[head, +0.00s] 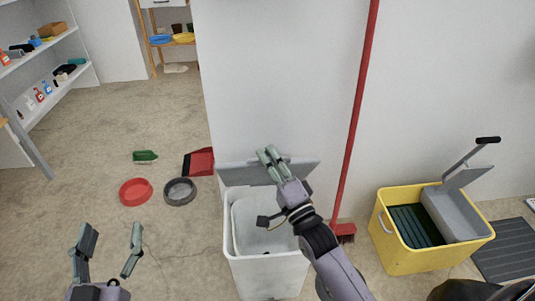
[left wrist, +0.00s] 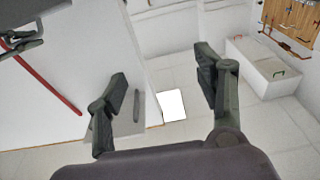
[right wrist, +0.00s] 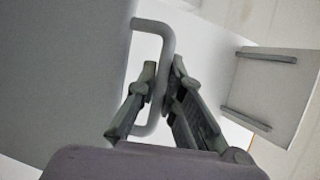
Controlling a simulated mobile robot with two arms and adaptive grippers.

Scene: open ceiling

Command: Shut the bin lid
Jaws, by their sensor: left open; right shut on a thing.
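The white bin (head: 262,272) stands against the white wall, its mouth open and a pale liner showing inside. Its grey lid (head: 238,176) is raised and leans back near the wall. My right gripper (head: 270,161) is in front of the lid and covers its middle. In the right wrist view its fingers (right wrist: 163,88) are shut on a grey U-shaped handle (right wrist: 168,42) beside a large grey panel (right wrist: 65,75), which seems to be the lid. My left gripper (head: 112,246) is open and empty, low at the left, well apart from the bin.
A red broom (head: 352,120) leans on the wall right of the bin. A yellow mop bucket (head: 405,258) stands further right. A red dustpan (head: 198,162), a red bowl (head: 136,192) and a dark bowl (head: 180,191) lie on the floor left. Shelves (head: 45,62) stand far left.

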